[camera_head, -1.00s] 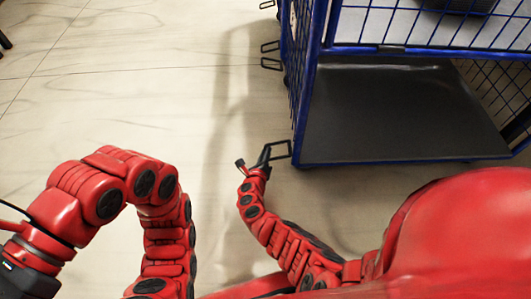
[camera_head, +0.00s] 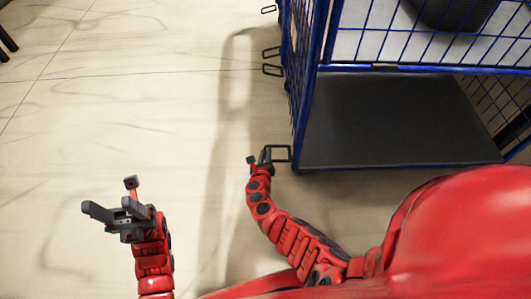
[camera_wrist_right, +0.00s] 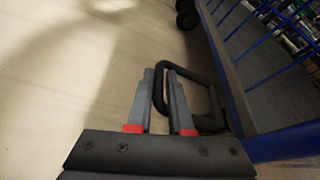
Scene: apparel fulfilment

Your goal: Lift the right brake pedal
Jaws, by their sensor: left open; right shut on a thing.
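The right brake pedal (camera_head: 281,153) is a dark rectangular loop at the near lower corner of the blue cart. My right gripper (camera_head: 264,153) is at the loop's left side. In the right wrist view, the pedal (camera_wrist_right: 196,74) passes between the fingers of the right gripper (camera_wrist_right: 163,100), which is shut on one side of the loop. My left gripper (camera_head: 113,208) is open and empty, above bare floor at the lower left. The pedal's joint with the cart is not clearly visible.
The blue wire-mesh cart (camera_head: 310,90) stands at the right with a dark lower shelf (camera_head: 395,120). More dark loops (camera_head: 272,69) stick out from its side farther back. The pale floor (camera_head: 110,110) on the left is clear, apart from dark legs at the far left edge.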

